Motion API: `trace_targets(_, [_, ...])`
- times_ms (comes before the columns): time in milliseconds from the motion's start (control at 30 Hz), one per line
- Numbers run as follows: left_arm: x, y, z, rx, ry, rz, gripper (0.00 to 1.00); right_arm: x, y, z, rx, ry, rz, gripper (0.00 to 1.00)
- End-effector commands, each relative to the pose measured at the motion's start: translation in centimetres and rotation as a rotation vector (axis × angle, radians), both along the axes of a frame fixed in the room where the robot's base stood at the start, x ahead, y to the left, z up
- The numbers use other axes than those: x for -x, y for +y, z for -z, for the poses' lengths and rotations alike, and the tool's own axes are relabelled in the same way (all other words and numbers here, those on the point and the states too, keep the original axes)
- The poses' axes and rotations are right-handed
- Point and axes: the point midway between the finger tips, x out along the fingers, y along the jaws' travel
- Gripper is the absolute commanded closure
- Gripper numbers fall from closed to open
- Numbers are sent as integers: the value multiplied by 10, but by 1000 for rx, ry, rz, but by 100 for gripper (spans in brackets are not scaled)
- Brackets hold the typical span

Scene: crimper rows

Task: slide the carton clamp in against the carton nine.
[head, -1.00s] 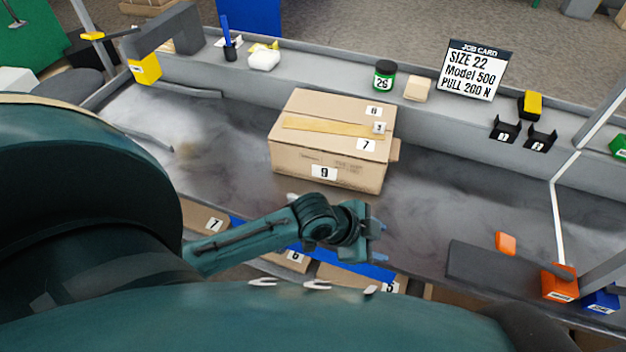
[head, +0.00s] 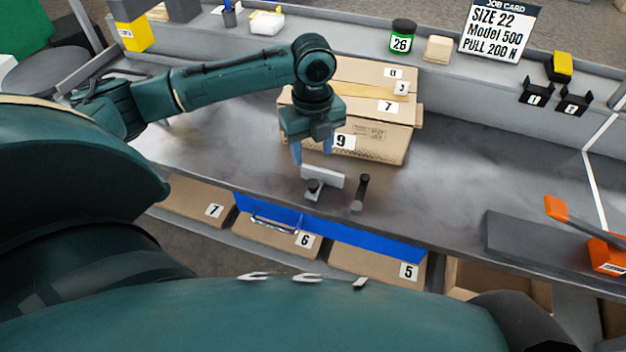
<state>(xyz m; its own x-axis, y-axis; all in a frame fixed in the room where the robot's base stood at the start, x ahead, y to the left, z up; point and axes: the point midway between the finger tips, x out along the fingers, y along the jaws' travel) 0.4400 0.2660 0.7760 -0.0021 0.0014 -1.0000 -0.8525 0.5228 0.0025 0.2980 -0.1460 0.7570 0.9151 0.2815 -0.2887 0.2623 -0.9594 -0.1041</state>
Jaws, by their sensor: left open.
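The carton nine (head: 375,140) is a brown box on the grey bench, its 9 label on the front face. A carton clamp (head: 322,176), a light grey plate with a dark knob below it, stands on the bench in front of the carton, with a visible gap between them. A dark upright handle (head: 361,190) stands just right of the plate; whether it joins the clamp I cannot tell. My left gripper (head: 312,154) points down, open and empty, just above and behind the plate, and hides part of the carton's left front. My right gripper is not in view.
Cartons labelled 7 (head: 190,200), 6 (head: 275,238) and 5 (head: 375,270) sit below the bench's front edge. A dark slab (head: 530,245) and an orange-handled tool (head: 556,207) lie at right. The bench right of the carton is clear.

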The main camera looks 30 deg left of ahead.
Motion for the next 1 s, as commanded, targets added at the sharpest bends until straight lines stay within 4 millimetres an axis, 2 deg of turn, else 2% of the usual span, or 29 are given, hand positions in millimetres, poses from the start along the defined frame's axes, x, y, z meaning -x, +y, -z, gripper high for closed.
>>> trace_targets(33, [1, 0, 16, 0, 4, 0, 52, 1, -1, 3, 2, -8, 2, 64])
trace_targets(200, [1, 0, 52, -1, 3, 1, 52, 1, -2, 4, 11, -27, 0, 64])
trace_targets(400, [1, 0, 82, 0, 0, 0, 52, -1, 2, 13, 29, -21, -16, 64])
trace_targets(600, [0, -1, 94, 1, -2, 0, 52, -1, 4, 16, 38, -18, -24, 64])
trace_targets(867, [0, -1, 95, 1, -2, 1, 52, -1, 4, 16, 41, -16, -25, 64])
trace_targets(1000, [0, -1, 95, 1, -2, 0, 61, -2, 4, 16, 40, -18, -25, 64])
